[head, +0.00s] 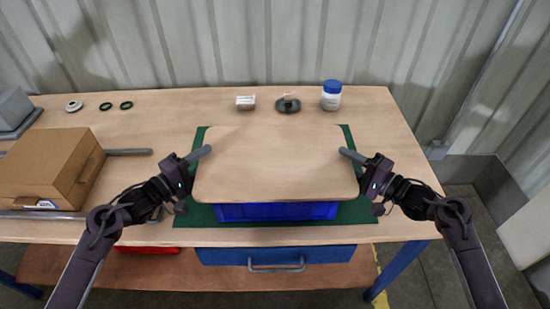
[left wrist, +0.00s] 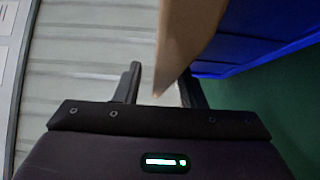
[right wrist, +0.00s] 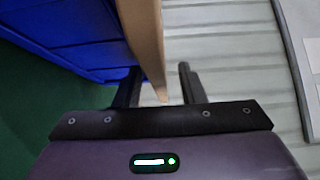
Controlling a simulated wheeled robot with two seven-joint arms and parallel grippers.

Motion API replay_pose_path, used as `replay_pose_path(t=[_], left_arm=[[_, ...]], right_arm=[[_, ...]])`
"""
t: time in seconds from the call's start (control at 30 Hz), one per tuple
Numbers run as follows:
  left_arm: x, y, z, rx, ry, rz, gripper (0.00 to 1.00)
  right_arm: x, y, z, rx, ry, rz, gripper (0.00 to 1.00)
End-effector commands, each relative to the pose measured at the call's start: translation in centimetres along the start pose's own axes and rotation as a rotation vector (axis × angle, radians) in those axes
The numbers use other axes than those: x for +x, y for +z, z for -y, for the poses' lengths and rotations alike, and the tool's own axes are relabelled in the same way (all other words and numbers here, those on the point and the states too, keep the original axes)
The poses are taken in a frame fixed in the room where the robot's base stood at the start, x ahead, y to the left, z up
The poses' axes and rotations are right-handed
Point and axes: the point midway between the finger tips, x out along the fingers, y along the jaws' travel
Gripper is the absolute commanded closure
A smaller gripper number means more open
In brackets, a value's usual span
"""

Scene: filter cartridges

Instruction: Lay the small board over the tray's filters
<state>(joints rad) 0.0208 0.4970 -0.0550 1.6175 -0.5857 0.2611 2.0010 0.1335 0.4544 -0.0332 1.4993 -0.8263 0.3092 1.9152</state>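The small board (head: 275,165) is a flat wooden panel, roughly level, covering most of the blue tray (head: 276,211). Only the tray's front wall shows below the board's near edge in the head view, and the filters are hidden. My left gripper (head: 203,153) is at the board's left edge. In the left wrist view the board's edge (left wrist: 183,45) lies between its parted fingers, with a gap on one side. My right gripper (head: 347,154) is at the right edge; the right wrist view likewise shows the board's edge (right wrist: 145,40) between parted fingers. I cannot tell if the board touches the tray.
A green mat (head: 355,215) lies under the tray. A cardboard box (head: 45,170) stands at the left. A white jar with a blue lid (head: 331,96), a dark disc (head: 288,105) and a small block (head: 245,102) stand behind the board. Rings lie at the back left.

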Motion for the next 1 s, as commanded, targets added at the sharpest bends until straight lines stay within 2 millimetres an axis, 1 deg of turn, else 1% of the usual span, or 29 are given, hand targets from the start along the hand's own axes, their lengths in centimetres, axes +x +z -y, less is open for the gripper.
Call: replay_pose_path(t=[0.3, 0.5, 0.57, 0.6, 1.0], left_arm=[[0.22, -0.02, 0.03, 0.0, -0.001, -0.001, 0.64], [0.2, -0.01, 0.02, 0.0, -0.001, -0.001, 0.9], [0.2, -0.01, 0.02, 0.0, -0.001, 0.0, 0.98], [0.2, -0.01, 0.03, 0.0, -0.001, 0.0, 1.0], [0.2, -0.04, -0.08, 0.001, 0.001, -0.001, 1.0]], right_arm=[[0.21, 0.01, -0.03, 0.0, 0.001, 0.0, 0.64], [0.19, 0.0, -0.03, 0.0, 0.001, 0.0, 0.9], [0.19, 0.0, -0.04, 0.0, 0.001, 0.0, 0.98], [0.19, 0.0, -0.04, 0.0, 0.001, 0.0, 1.0], [0.19, -0.03, 0.07, -0.001, -0.001, 0.0, 1.0]])
